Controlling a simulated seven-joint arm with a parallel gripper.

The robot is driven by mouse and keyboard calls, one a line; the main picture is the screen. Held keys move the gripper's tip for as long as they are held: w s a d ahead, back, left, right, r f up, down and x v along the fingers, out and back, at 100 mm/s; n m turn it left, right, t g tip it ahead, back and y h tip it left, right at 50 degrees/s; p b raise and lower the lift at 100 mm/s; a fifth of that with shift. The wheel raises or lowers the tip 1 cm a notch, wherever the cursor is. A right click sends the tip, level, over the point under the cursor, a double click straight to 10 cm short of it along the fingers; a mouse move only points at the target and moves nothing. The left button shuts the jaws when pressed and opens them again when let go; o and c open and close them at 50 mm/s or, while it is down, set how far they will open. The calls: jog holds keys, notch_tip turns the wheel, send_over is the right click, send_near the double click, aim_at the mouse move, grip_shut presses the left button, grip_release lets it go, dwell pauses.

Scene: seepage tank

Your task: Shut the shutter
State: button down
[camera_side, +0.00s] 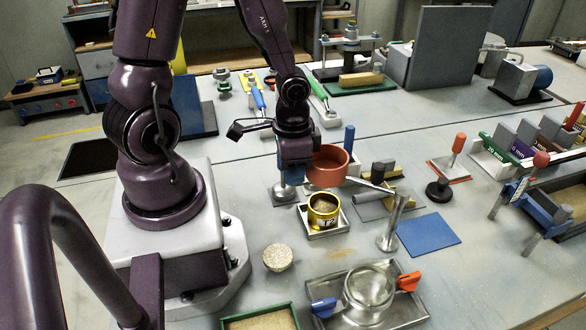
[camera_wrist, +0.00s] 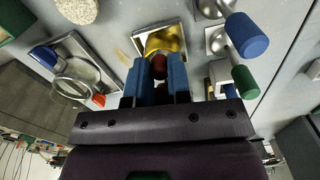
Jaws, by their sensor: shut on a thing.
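I cannot tell which part is the shutter. In the side view my gripper (camera_side: 291,176) points down, left of a red cup-like part (camera_side: 328,167) and above the bench. In the wrist view my gripper's blue fingers (camera_wrist: 160,85) are shut on a small dark red rounded piece (camera_wrist: 158,67). I cannot tell whether this piece belongs to the red cup-like part. A yellow can (camera_side: 323,209) stands in a small metal tray, close to my gripper. The can also shows beyond the fingertips in the wrist view (camera_wrist: 172,40).
A metal post (camera_side: 391,228) with a slanted bar stands right of the can. A metal basin (camera_side: 371,287) with blue and orange handles is at the front. A pale round stone (camera_side: 278,257) lies front left. A flat blue plate (camera_side: 429,235) lies at the right.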

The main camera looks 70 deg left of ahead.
jog(key=shift+w+a+m, duration=0.25)
jog(key=shift+a+m, duration=0.25)
jog(key=shift+m, duration=0.75)
jog(key=shift+w+a+m, duration=0.2)
jog(key=shift+a+m, duration=0.35)
jog(key=shift+m, duration=0.75)
jog(key=shift+w+a+m, duration=0.25)
jog(key=shift+a+m, duration=0.25)
jog(key=shift+m, duration=0.75)
jog(key=c, duration=1.1)
grip_release()
jog(key=shift+o, duration=0.2)
jog(key=shift+r, duration=0.1)
notch_tip(320, 180, up, 13)
